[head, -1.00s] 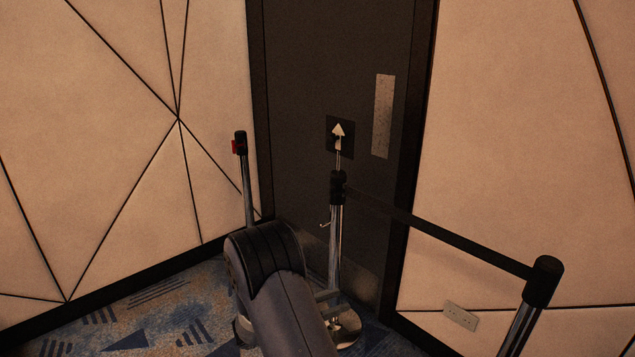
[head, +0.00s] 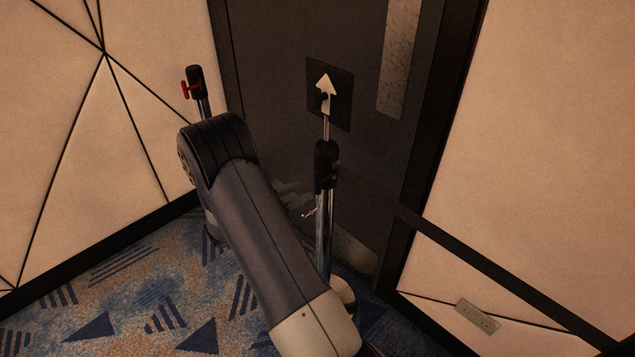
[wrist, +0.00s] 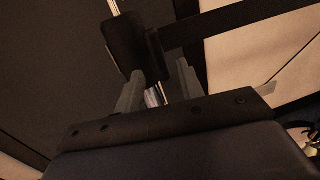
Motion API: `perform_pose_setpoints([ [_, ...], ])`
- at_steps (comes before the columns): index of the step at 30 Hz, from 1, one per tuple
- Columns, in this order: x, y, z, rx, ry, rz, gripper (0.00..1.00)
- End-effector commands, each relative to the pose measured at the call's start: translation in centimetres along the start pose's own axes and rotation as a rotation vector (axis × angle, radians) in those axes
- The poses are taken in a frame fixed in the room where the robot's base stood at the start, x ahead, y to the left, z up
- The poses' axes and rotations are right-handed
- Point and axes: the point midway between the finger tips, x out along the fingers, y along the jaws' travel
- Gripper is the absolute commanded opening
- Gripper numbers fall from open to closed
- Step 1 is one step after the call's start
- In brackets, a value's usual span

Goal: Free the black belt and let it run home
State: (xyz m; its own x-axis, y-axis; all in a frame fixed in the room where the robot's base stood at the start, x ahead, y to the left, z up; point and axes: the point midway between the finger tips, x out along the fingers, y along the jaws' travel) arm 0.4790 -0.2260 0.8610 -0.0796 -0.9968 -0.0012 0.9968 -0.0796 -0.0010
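The black belt (head: 465,252) runs from the head of a chrome post (head: 326,165) down to the right and out of the head view. In the wrist view the belt (wrist: 235,25) meets the black post head (wrist: 122,45) at a dark end piece (wrist: 154,45). My gripper (wrist: 158,80) is open, its two grey fingers apart and pointing at the post just below that end piece. Nothing shows held between them; a bit of chrome pole shows in the gap. In the head view my arm mostly hides the gripper.
A sign with a white arrow (head: 326,85) rises above the post. A second post with a red piece (head: 190,90) stands at left, behind my arm. A dark door (head: 270,60) is close behind. Patterned carpet (head: 110,310) is clear at lower left.

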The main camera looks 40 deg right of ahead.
Motion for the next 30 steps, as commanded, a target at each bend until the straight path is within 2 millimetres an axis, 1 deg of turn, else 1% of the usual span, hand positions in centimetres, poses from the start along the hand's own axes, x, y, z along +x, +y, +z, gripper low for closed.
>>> perform_pose_setpoints([
  [1,1.1,-0.1,0.1,-0.001,0.0,-0.005,0.36],
  [6,4.1,-0.1,0.1,-0.002,0.0,-0.005,0.36],
  [9,5.4,-0.1,0.0,-0.001,0.001,-0.003,0.36],
  [12,6.2,-0.1,0.0,-0.001,0.0,-0.001,0.36],
  [16,6.6,0.0,0.0,-0.001,0.0,0.0,0.36],
  [23,6.6,0.0,0.0,0.0,0.0,0.0,0.36],
  [30,6.5,0.0,0.0,0.0,0.0,0.0,0.16],
])
